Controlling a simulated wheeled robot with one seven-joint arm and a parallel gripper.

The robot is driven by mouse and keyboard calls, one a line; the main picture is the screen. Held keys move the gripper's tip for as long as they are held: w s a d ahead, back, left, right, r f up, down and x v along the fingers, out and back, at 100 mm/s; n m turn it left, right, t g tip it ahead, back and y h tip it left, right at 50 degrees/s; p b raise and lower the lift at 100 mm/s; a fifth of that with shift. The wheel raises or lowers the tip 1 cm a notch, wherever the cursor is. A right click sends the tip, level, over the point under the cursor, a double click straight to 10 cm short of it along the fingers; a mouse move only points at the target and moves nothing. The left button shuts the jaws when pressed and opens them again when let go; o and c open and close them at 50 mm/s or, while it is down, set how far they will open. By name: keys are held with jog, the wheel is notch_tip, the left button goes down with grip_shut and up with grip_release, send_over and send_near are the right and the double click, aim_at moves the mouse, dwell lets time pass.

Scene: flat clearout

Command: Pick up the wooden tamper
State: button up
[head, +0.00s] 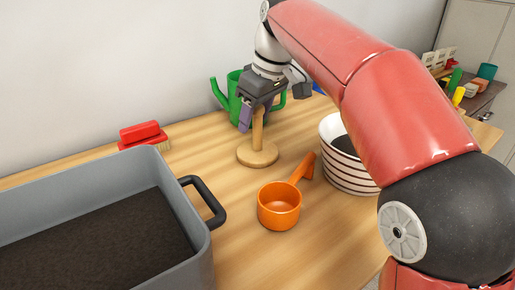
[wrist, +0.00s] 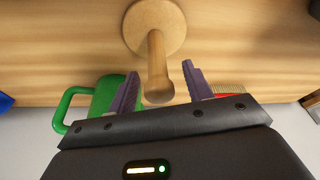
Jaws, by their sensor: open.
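The wooden tamper (head: 257,150) stands upright on the table, its round disc base down and its handle up. It also shows in the wrist view (wrist: 155,30), with the handle pointing toward my gripper. My gripper (head: 256,115) is above and around the top of the handle. In the wrist view my gripper (wrist: 158,88) is open, with one purple finger on each side of the handle top.
A green watering can (head: 232,95) stands behind my gripper. An orange scoop (head: 279,207) and a striped pot (head: 345,172) are to the front and right. A grey bin of dark soil (head: 190,235) is at left front. A red brush (head: 141,133) lies near the wall.

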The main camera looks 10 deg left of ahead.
jog(key=shift+c, duration=0.2)
grip_shut()
jog(key=shift+r, duration=0.1)
notch_tip(320, 180, up, 8)
jog(key=p, duration=0.3)
jog(key=shift+r, duration=1)
